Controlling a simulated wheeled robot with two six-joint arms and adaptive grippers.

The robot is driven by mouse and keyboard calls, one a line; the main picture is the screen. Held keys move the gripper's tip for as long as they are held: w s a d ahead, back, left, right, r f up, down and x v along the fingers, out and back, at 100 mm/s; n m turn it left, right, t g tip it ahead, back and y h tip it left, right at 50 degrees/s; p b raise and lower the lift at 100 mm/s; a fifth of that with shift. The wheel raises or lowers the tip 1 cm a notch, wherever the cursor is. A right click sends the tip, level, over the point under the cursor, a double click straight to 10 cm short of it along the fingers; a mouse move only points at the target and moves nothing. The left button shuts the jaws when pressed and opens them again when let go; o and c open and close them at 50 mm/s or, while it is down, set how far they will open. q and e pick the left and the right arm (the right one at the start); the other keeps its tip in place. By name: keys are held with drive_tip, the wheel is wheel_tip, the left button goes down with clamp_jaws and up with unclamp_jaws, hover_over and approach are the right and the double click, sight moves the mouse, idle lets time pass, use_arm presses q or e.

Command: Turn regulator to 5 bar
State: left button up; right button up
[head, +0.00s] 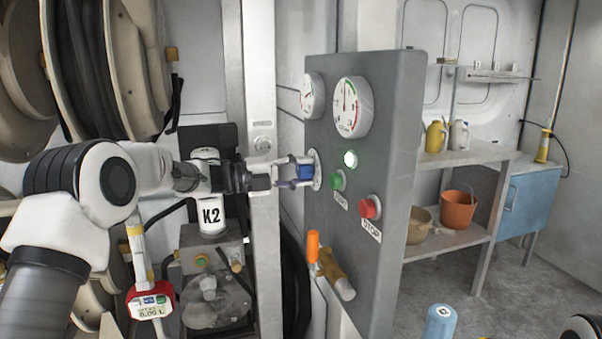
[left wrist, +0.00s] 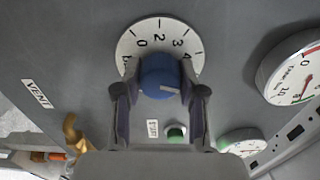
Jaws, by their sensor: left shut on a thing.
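The regulator is a blue knob (left wrist: 160,77) on a round white dial (left wrist: 132,45) with black numbers, on the grey panel. In the head view the knob (head: 305,171) sits at the panel's left side, below the gauges. My left gripper (head: 292,172) is shut on the knob, with one finger on each side of it in the left wrist view (left wrist: 160,100). A white pointer mark on the knob points to the right in that view. The number it lines up with cannot be told. My right gripper is not in view.
An orange-handled valve (head: 313,247) juts out below. Hose reels (head: 100,70) stand left.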

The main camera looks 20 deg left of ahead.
use_arm(q)
drive_tip(key=o, duration=1.1)
drive_tip(key=shift+o, duration=0.2)
drive_tip(key=v, duration=1.2)
